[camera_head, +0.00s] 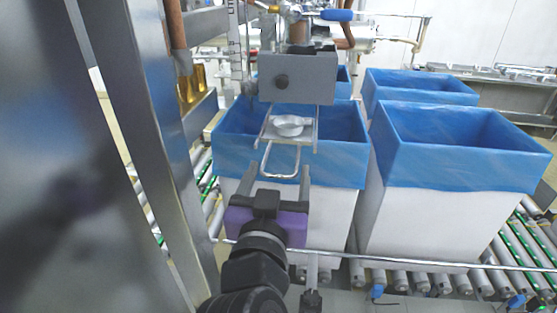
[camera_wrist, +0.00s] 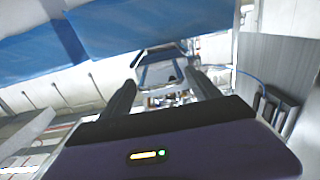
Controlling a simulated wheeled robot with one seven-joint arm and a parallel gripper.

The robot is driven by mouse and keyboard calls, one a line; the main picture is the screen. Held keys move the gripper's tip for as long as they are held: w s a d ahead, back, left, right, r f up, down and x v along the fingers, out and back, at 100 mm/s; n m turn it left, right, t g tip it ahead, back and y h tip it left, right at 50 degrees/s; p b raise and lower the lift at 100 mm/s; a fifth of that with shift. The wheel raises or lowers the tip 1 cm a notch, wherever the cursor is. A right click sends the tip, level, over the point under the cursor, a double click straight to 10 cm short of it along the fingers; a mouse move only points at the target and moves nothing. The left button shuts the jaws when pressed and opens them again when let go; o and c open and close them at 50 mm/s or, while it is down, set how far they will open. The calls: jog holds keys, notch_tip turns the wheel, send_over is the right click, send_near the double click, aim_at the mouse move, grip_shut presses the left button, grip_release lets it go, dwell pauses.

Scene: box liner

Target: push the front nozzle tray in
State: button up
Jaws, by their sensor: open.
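The front nozzle tray (camera_head: 303,136) is a thin metal frame with a round metal cup on it. It sticks out toward me from under the grey nozzle block (camera_head: 298,78), above a blue-lined box. Its looped wire handle (camera_head: 264,162) hangs at the near end. My gripper (camera_head: 278,172) is open, with its two fingers pointing up and away at the near side of the handle. Whether a finger touches the handle cannot be told. In the wrist view the open fingers (camera_wrist: 163,86) show with nothing gripped between them; the tray is not clearly visible there.
The blue-lined white box (camera_head: 338,178) stands under the tray on a roller conveyor (camera_head: 400,279). Another lined box (camera_head: 424,217) stands to its right, with more behind. A metal post (camera_head: 150,130) rises close on the left. A thin rail (camera_head: 440,262) crosses in front of the boxes.

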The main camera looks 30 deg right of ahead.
aim_at(290, 132)
jog(key=shift+p+x, duration=0.3)
jog(key=shift+x, duration=1.3)
jog(key=shift+c, duration=0.2)
grip_shut()
jog(key=b+x, duration=0.3)
jog(key=x, duration=1)
jog(key=shift+d, duration=0.15)
jog(key=shift+o, duration=0.2)
grip_release()
